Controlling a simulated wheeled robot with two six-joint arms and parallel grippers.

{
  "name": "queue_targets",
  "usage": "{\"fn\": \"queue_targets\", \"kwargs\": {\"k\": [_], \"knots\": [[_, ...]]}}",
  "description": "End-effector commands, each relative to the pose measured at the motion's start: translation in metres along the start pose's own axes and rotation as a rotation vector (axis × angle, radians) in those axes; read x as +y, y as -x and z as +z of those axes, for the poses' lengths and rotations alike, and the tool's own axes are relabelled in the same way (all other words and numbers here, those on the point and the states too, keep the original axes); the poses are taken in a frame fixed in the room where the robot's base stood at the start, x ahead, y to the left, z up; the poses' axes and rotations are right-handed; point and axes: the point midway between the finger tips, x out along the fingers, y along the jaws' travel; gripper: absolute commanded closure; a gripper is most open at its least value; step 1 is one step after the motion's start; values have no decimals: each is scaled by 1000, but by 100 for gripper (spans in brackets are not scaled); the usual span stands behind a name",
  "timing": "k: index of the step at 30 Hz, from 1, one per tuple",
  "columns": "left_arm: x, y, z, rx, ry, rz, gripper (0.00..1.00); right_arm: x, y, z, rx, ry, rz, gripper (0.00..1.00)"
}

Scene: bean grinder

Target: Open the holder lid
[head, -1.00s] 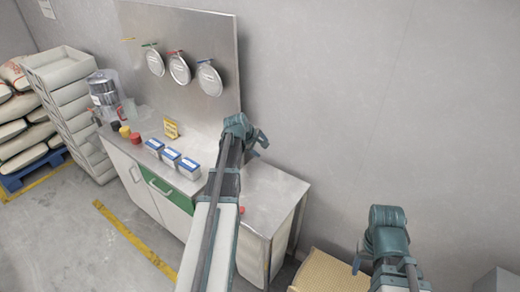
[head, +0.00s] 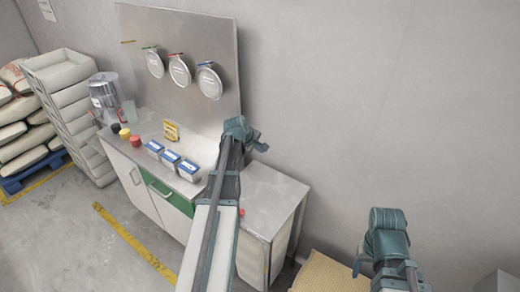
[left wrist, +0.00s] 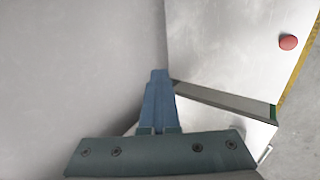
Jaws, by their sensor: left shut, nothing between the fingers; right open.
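Three round metal lids with coloured bars above them, green (head: 154,63), red (head: 179,70) and blue (head: 209,81), are on the upright steel panel. I cannot tell which, if any, is the holder lid. My left gripper (head: 261,144) is right of the panel and clear of the lids, its fingers pointing right. It is shut and empty; its fingers (left wrist: 158,82) show together in the left wrist view. My right gripper (head: 358,262) is open and empty, low at the right. No lid shows in the left wrist view.
The steel counter (head: 268,200) carries a grinder-like machine (head: 104,93), blue-and-white boxes (head: 171,158), coloured knobs (head: 135,140) and a yellow sign (head: 171,131). A red button (left wrist: 288,42) is on a steel surface. Stacked crates (head: 72,105) stand left. Bare wall lies right of the panel.

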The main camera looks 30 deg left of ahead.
Motion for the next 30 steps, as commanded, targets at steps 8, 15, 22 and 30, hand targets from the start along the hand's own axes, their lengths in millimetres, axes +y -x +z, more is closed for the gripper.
{"fn": "queue_targets", "kwargs": {"k": [8, 15, 22, 30], "knots": [[0, 0, 0, 0, 0, 0, 100, 0, 0, 0, 0, 0, 0, 40], [0, 0, 0, 0, 0, 0, 100, 0, 0, 0, 0, 0, 0, 40], [0, 0, 0, 0, 0, 0, 94, 0, 0, 0, 0, 0, 0, 40], [0, 0, 0, 0, 0, 0, 45, 0, 0, 0, 0, 0, 0, 40]]}}
